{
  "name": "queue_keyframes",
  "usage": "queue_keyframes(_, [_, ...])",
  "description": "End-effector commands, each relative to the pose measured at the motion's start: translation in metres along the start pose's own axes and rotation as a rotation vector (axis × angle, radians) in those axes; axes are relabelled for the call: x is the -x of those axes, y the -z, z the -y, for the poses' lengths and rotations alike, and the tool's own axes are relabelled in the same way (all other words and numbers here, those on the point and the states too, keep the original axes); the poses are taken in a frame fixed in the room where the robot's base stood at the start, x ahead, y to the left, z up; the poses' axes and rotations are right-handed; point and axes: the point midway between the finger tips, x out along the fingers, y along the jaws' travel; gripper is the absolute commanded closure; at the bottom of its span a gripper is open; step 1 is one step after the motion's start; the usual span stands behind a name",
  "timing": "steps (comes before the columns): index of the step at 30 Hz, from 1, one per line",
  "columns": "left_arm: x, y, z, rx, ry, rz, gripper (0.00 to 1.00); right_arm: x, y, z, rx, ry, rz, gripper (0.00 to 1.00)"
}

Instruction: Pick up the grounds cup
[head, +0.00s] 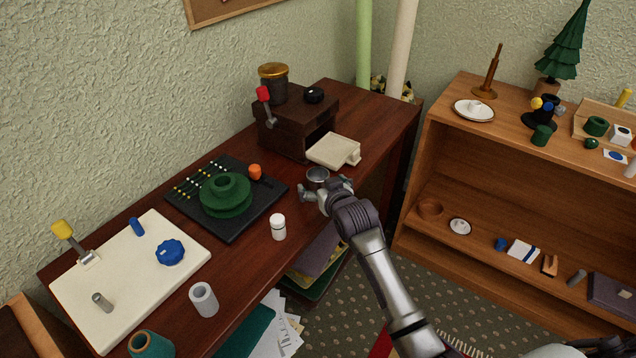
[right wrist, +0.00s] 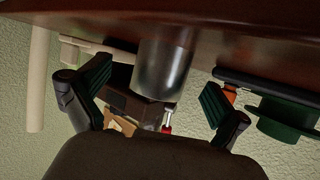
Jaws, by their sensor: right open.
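The grounds cup (head: 318,175) is a small grey metal cup standing on the dark wooden table, near its front edge and in front of the brown grinder box. It also shows in the right wrist view as a shiny grey cylinder (right wrist: 165,68), seen with the table at the top of the picture. My right gripper (head: 324,190) is open at the near side of the cup. In the right wrist view its two dark green pads stand apart, one on each side of the cup, with gaps between. The cup's lower front is partly hidden by the gripper in the head view. My left gripper is not in view.
The grinder box (head: 290,132) and a cream drawer-like tray (head: 334,150) stand behind the cup. A black board (head: 240,222) with a green spool (head: 226,194) and a white bottle (head: 278,227) are to the left. A wooden shelf (head: 520,165) stands at the right.

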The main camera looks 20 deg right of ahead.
Motion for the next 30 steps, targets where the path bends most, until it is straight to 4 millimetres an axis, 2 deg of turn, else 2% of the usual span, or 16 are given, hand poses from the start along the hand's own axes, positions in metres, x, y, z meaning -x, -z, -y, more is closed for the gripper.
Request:
queue_keyframes(3, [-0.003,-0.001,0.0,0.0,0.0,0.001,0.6,-0.019,0.0,0.001,0.0,0.0,0.0,0.01])
queue_keyframes(6, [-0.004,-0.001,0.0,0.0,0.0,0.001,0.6,-0.028,0.0,0.001,0.0,0.0,0.001,0.01])
queue_keyframes(14, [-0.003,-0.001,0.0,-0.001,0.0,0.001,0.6,-0.03,0.0,0.001,0.0,0.0,0.0,0.01])
queue_keyframes(26, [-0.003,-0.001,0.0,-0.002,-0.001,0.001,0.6,-0.03,0.0,0.001,0.0,0.0,0.001,0.67])
queue_keyframes(30, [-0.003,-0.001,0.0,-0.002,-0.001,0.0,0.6,-0.029,0.0,0.001,0.0,0.0,0.0,0.68])
